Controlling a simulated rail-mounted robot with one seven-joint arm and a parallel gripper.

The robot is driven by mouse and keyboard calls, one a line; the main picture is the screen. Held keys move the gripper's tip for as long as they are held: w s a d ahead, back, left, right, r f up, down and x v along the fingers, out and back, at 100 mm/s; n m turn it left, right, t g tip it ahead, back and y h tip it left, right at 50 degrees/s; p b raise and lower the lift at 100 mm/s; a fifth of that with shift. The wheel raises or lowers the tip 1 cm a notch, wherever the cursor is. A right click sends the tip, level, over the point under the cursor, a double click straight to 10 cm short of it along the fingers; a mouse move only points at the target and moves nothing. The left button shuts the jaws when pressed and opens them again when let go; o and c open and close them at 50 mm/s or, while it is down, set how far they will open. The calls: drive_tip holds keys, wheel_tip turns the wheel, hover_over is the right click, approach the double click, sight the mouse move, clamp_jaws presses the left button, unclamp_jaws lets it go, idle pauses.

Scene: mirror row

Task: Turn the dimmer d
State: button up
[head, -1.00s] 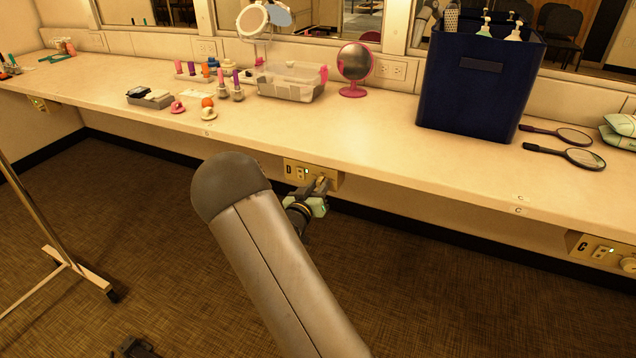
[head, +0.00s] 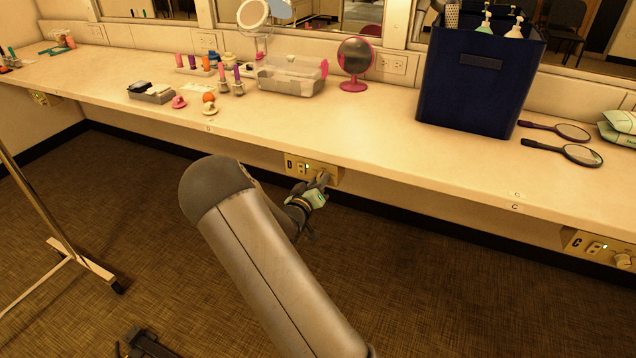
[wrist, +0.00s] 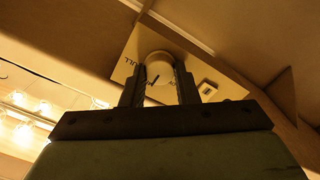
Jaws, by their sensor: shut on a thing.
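The panel marked D (head: 296,165) is fixed under the front edge of the counter, with a small green light and a switch on its face. My gripper (head: 321,182) is at the right end of this panel and covers most of the dimmer there. In the wrist view, the round pale dimmer knob (wrist: 160,70) sits between the two dark fingers of my gripper (wrist: 160,92), which are shut on its sides. A dark pointer line shows on the knob's face. Part of the lettering on the plate (wrist: 124,68) shows beside it.
The counter (head: 400,150) overhangs the panel. Panel C (head: 595,246) is at the right. A metal rack (head: 60,230) stands on the floor at left.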

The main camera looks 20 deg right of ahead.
drive_tip(key=o, duration=1)
drive_tip(key=shift+c, duration=0.2)
drive_tip(key=p+v, duration=0.1)
drive_tip(key=v, duration=1.6)
drive_tip(key=shift+s+a+p, duration=0.2)
drive_tip(key=shift+a+p, duration=0.05)
drive_tip(key=shift+p, duration=0.05)
drive_tip(key=shift+w, duration=0.1)
